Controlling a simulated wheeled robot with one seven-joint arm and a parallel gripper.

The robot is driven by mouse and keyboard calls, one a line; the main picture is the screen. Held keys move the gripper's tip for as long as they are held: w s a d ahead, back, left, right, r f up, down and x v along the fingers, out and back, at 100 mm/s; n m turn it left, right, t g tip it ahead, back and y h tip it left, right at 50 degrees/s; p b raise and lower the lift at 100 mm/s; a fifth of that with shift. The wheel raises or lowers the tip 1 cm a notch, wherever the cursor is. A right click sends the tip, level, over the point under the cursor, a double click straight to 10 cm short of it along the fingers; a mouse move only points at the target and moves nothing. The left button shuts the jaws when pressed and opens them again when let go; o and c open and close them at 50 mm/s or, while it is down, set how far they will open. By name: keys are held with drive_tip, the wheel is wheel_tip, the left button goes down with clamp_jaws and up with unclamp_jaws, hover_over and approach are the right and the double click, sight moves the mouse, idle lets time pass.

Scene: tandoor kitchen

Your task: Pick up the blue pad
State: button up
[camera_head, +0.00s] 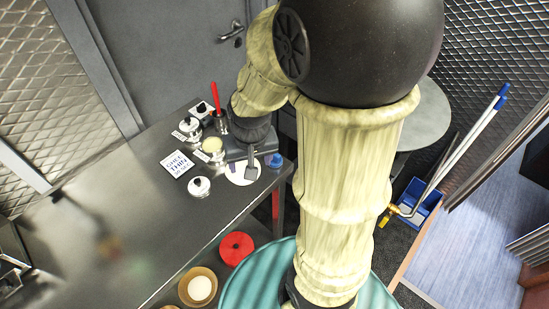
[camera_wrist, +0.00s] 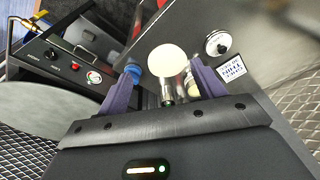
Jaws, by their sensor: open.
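A small blue object (camera_head: 276,160), which looks like the blue pad, rests at the right corner of the steel counter. It also shows in the wrist view (camera_wrist: 132,69), by the tip of the left finger and partly hidden by it. My gripper (camera_head: 243,170) is open over the counter end, left of the blue object. In the wrist view my gripper's two purple fingers (camera_wrist: 163,72) are spread apart, with a pale round disc seen between them. I cannot tell whether a finger touches the blue object.
The steel counter (camera_head: 130,210) holds a white label card (camera_head: 177,164), a lidded pot (camera_head: 199,187) and a red-handled tool (camera_head: 214,100). Below stand a red round container (camera_head: 236,248) and a bowl (camera_head: 199,287). A blue dustpan (camera_head: 416,199) stands at right.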

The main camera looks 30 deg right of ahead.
drive_tip(key=w+d+r+m+g+p, duration=0.1)
drive_tip(key=w+d+r+m+p, duration=0.1)
drive_tip(key=w+d+m, duration=0.5)
drive_tip(key=m+g, duration=0.1)
drive_tip(key=m, duration=0.4)
hover_over(275, 158)
drive_tip(key=w, duration=0.2)
drive_tip(key=shift+s+d+f, duration=0.1)
drive_tip(key=shift+s+d, duration=0.05)
drive_tip(key=shift+s, duration=0.1)
wheel_tip(275, 158, down, 12)
drive_tip(key=shift+f+p, duration=0.1)
drive_tip(key=shift+p, duration=1.15)
drive_tip(key=shift+f, duration=0.1)
